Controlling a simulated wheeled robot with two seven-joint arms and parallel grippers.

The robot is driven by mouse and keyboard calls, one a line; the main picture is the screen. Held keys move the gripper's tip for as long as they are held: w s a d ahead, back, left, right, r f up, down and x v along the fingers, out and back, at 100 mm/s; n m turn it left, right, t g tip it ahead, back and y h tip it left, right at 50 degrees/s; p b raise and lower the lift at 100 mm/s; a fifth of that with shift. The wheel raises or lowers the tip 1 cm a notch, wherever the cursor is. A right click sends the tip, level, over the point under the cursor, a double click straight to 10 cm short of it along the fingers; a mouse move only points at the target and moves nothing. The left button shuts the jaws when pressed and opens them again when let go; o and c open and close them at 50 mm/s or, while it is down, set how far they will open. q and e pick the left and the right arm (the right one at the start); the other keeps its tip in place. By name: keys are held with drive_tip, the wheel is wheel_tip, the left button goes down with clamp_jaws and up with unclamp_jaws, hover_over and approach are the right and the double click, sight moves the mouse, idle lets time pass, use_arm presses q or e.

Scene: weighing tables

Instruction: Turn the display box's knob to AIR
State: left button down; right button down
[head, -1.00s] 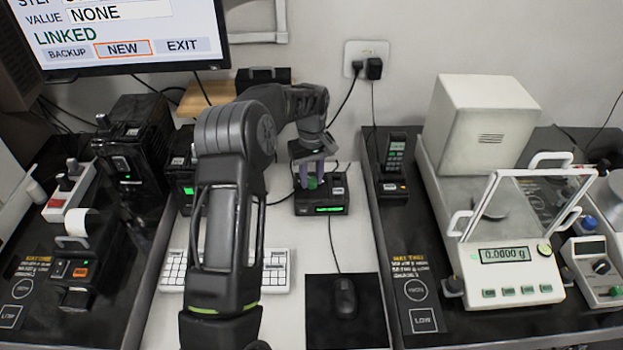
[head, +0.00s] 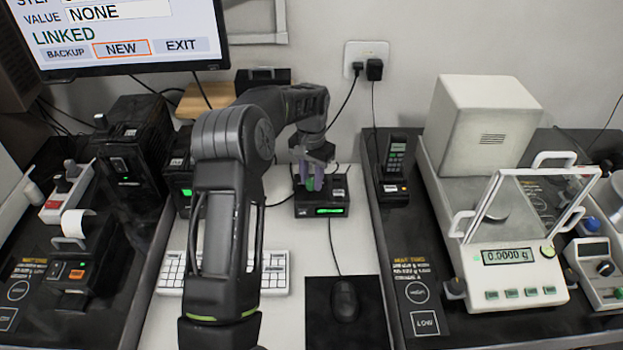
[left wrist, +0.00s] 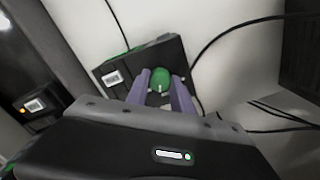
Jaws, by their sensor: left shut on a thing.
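The display box (head: 335,200) is a small black box with a lit green display strip, on the white middle table. It also shows in the left wrist view (left wrist: 118,72), where its round green knob (left wrist: 160,79) with a pale pointer line sits on top. My left gripper (head: 312,180) reaches down over the box from above. Its two purple fingers are on either side of the knob and closed on it; in the left wrist view the fingertips (left wrist: 160,86) flank the knob. The knob's position labels are too small to read. My right gripper is not in view.
A mouse (head: 344,298) on a black pad and a white keyboard (head: 275,272) lie in front of the box. A handset (head: 394,165) and a balance (head: 508,262) reading 0.0000 g stand to the right. A monitor (head: 130,45) is at the back left.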

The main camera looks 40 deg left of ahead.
sight(312, 182)
use_arm(q)
drive_tip(key=m, duration=0.3)
drive_tip(key=shift+m, duration=2.3)
drive_tip(key=c, duration=1.1)
unclamp_jaws()
wheel_tip(312, 182, up, 8)
drive_tip(key=shift+f+b, duration=0.1)
drive_tip(key=shift+b, duration=0.25)
